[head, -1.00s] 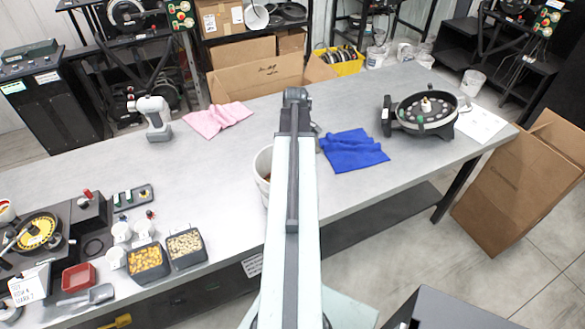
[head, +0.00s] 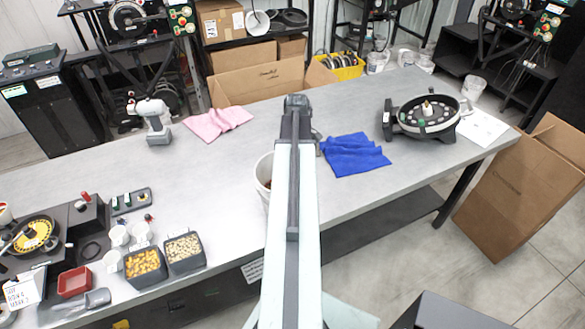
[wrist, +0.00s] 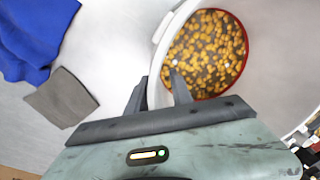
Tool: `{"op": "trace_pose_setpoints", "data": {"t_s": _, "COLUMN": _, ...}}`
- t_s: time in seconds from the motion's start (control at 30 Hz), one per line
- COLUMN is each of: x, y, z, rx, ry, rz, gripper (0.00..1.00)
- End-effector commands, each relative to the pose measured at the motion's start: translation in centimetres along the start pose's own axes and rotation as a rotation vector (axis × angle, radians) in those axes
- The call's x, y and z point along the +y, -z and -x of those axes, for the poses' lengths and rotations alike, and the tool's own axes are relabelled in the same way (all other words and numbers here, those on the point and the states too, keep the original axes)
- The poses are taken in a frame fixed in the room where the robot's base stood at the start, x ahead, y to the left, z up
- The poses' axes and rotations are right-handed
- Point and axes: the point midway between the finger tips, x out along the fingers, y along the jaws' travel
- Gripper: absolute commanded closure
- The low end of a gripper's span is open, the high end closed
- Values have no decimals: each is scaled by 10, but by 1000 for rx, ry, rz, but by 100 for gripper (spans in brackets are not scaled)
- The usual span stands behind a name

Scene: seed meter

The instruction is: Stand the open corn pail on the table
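The open white corn pail (wrist: 156,58) shows in the wrist view with orange-brown kernels and a red ring inside. In the head view the pail (head: 260,178) is near the front edge of the grey table (head: 215,180), partly hidden behind my arm. My gripper (wrist: 157,78) straddles the pail's wall, one finger outside and one inside, and appears shut on it. The fingertips are hidden in the head view. The pail looks nearly upright. I cannot tell whether its base touches the table.
A blue cloth (head: 355,155) lies right of the arm. A round seed meter (head: 427,117) stands further right. A pink cloth (head: 217,122) and a white handheld tool (head: 154,120) lie behind. Black bins of yellow (head: 146,265) and pale seeds (head: 184,252) stand front left. Table left of the pail is clear.

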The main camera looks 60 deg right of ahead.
Motion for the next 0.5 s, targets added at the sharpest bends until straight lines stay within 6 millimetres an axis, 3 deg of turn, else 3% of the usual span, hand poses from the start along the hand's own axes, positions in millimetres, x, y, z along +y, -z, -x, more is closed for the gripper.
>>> {"op": "trace_pose_setpoints", "data": {"t_s": 0.17, "x": 0, "y": 0, "z": 25, "rx": 0, "ry": 0, "rz": 0, "gripper": 73}}
{"op": "trace_pose_setpoints", "data": {"t_s": 0.5, "x": -1, "y": 0, "z": 101, "rx": 0, "ry": 0, "rz": -1, "gripper": 73}}
